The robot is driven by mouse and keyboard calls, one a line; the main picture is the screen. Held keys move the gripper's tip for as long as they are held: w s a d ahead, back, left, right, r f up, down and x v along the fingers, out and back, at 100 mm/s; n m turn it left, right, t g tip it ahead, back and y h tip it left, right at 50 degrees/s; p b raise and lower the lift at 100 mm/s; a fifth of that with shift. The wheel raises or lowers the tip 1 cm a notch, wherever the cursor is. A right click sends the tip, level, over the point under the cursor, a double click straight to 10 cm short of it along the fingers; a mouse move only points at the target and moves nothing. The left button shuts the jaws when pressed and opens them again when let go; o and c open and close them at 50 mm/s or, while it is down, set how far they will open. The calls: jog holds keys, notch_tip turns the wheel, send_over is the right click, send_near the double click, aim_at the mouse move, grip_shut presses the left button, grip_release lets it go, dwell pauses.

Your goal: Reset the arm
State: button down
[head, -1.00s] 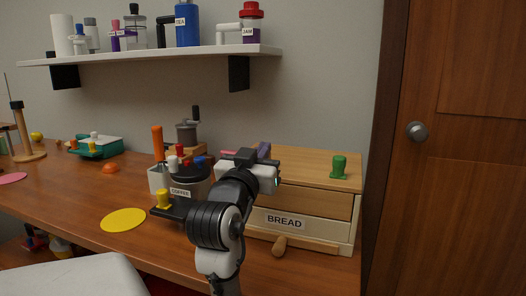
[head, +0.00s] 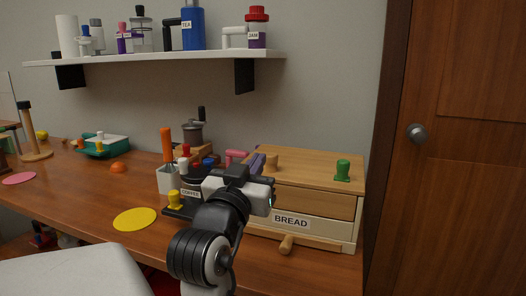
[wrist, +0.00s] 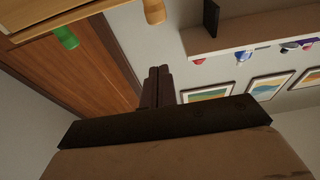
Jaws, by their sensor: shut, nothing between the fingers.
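My gripper (head: 257,164) is in front of the left end of the wooden bread box (head: 314,204) in the head view, its white body at the end of my dark arm. In the wrist view its two dark fingers (wrist: 159,72) lie together with nothing between them.
A wall shelf (head: 160,59) with jars hangs above the wooden counter (head: 80,190). A white holder (head: 168,180) with an orange-handled item and a grinder (head: 192,133) stand left of my gripper. A yellow disc (head: 135,219) lies on open counter. A wooden door (head: 465,160) is at right.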

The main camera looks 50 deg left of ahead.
jog(key=shift+s+d+f, duration=0.25)
jog(key=shift+s+d, duration=0.05)
jog(key=shift+s, duration=0.15)
dwell(0.3)
